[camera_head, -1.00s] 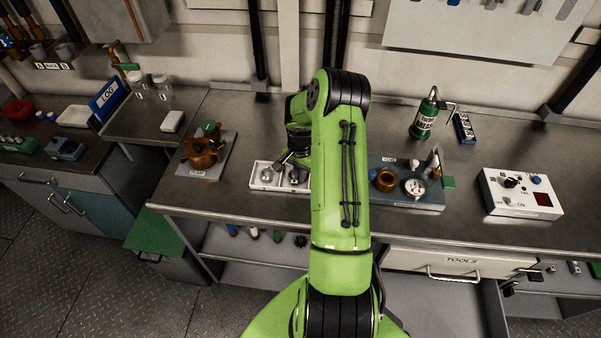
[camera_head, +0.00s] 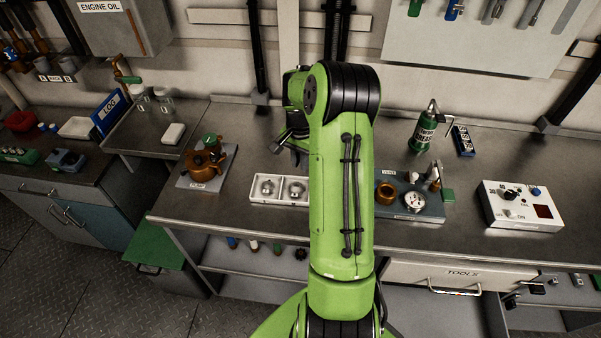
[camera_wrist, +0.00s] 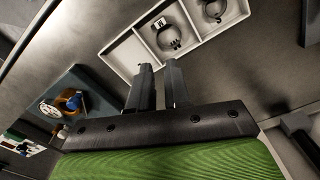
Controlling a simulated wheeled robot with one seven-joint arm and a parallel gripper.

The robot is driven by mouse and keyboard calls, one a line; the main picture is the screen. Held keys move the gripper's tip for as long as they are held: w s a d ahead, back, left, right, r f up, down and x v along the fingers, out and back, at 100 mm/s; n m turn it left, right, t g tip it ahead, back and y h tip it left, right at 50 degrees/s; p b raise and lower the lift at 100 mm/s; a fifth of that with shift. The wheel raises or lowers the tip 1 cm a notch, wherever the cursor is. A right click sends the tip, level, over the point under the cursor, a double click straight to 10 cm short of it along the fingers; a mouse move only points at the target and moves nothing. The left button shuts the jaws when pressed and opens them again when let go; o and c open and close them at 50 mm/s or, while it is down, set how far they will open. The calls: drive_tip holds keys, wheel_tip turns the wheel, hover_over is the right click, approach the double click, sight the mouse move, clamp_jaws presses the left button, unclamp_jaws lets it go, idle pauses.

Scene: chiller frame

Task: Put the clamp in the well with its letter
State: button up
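A white tray (camera_head: 262,202) with several wells stands on the bench left of my arm. In the head view two of its wells hold round metal clamps, a left clamp (camera_head: 267,187) and another (camera_head: 294,188); my arm hides the tray's right end. The wrist view shows the tray (camera_wrist: 108,52) with a clamp in the middle well (camera_wrist: 168,38), a clamp in the upper-right well (camera_wrist: 214,10) and a bare well at lower left. My gripper (camera_wrist: 160,68) is above the bench beside the tray, its two fingers apart with nothing seen between them. Well letters are not readable.
A blue-grey fixture plate (camera_head: 408,212) with a brass ring and gauge is right of my arm. Bench between fixture and box is clear.

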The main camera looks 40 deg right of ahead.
drive_tip(key=s+a+r+n+t+h, duration=0.25)
drive_tip(key=a+r+n, duration=0.45)
drive_tip(key=a+r, duration=0.75)
drive_tip(key=s+a+r+n+t+y, duration=0.2)
drive_tip(key=s+a+n, duration=0.6)
drive_tip(key=s+a, duration=0.4)
drive_tip(key=s+r+t, duration=0.1)
drive_tip(key=s+r, duration=0.1)
drive_tip(key=s, duration=0.2)
drive_tip(key=shift+a+r, duration=0.2)
drive_tip(key=shift+a, duration=0.1)
drive_tip(key=shift+f+y, duration=0.1)
drive_tip(key=shift+y, duration=0.15)
drive_tip(key=shift+s, duration=0.1)
